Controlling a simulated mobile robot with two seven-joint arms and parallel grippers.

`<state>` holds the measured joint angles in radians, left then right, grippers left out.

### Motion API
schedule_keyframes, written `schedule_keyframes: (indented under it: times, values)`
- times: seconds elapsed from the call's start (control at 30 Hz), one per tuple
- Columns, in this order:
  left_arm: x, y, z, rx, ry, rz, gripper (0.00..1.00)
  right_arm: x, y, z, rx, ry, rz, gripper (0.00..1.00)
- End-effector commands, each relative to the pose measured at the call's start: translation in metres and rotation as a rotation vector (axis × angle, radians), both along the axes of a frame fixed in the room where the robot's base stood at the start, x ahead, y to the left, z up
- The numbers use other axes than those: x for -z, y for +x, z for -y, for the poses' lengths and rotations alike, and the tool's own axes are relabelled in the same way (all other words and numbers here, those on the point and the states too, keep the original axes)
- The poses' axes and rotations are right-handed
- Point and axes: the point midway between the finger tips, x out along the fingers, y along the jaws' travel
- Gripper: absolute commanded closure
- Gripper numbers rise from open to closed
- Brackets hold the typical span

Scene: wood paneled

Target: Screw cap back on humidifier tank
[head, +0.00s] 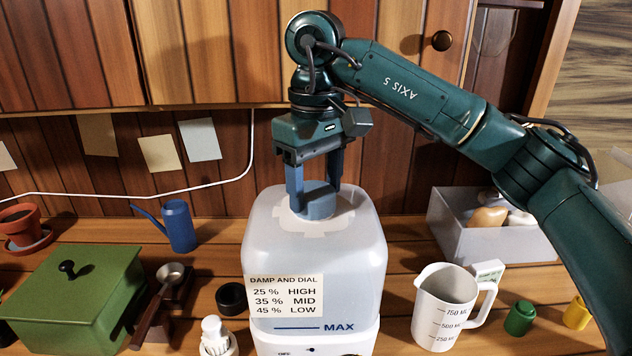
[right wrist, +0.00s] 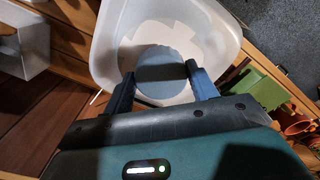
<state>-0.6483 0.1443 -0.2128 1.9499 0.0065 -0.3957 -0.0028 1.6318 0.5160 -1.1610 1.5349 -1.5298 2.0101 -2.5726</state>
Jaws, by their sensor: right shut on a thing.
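The translucent white humidifier tank (head: 265,240) stands upright on the white base (head: 270,342) in the middle of the counter. A blue-grey cap (head: 318,203) sits at the tank's top opening, between the fingers of my right gripper (head: 316,195). My right gripper points straight down and is shut on the cap. The right wrist view shows the cap (right wrist: 163,75) between the two blue fingers (right wrist: 160,85), over the pale tank top (right wrist: 205,25). Whether the threads are engaged is hidden. My left gripper is not in view.
A green box (head: 75,300), ladle (head: 160,300), blue watering can (head: 178,226) and black ring (head: 231,298) are on the left. A measuring jug (head: 437,310), green cap (head: 520,318), yellow cap (head: 577,313) and grey bin (head: 470,240) are on the right. Wood cabinets hang above.

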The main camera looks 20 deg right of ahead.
Motion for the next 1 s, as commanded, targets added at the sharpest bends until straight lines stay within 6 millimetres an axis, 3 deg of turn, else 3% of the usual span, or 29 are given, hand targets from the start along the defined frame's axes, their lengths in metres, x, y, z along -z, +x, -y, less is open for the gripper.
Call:
schedule_keyframes:
  times: [0.13,0.47,0.5,0.77,1.0]
  values:
    - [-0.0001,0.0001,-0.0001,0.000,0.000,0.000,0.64,-0.0001,-0.0003,-0.0008,0.112,0.000,0.000,0.74]
    - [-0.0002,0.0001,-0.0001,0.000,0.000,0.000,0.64,0.0001,-0.0004,-0.0033,0.620,0.001,0.000,0.74]
    - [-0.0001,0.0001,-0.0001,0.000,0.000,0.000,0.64,0.0001,-0.0004,-0.0030,0.607,0.000,0.000,0.40]
    - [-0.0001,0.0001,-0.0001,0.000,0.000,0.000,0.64,0.0002,-0.0004,-0.0029,0.603,0.000,0.000,0.18]
    - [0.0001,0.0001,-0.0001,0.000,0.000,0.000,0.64,-0.0001,-0.0004,-0.0029,0.602,0.000,0.000,0.18]
